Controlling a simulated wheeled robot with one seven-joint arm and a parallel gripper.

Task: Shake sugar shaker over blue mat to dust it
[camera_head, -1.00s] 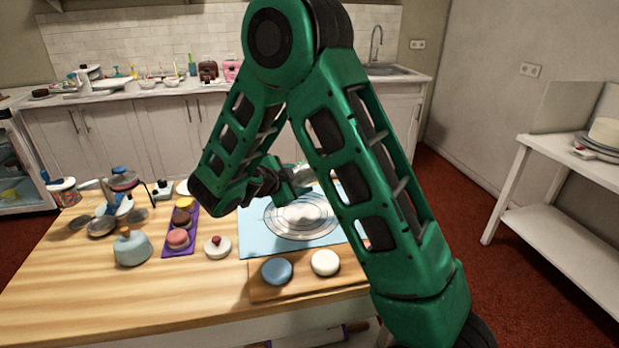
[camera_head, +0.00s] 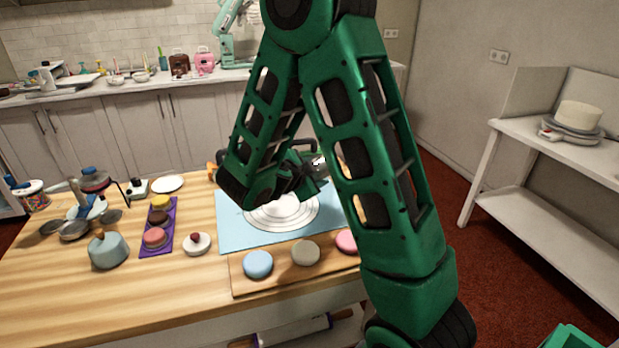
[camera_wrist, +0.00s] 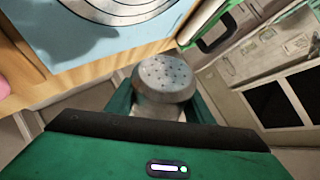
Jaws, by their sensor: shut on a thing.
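The blue mat (camera_head: 236,233) lies on the wooden table with white concentric rings (camera_head: 285,212) printed or set on it. It also shows at the top left of the wrist view (camera_wrist: 35,22). My gripper (camera_head: 312,170) is above the far part of the mat, mostly hidden behind my arm in the head view. In the wrist view my gripper (camera_wrist: 160,112) is shut on the sugar shaker (camera_wrist: 165,77), which has a grey metal top with several holes. The shaker's holed end points away from my wrist. Its body is mostly hidden. No sugar is clearly visible on the mat.
A wooden board (camera_head: 280,282) with several round cakes stands in front of the mat. A white shelf (camera_head: 560,163) is at right.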

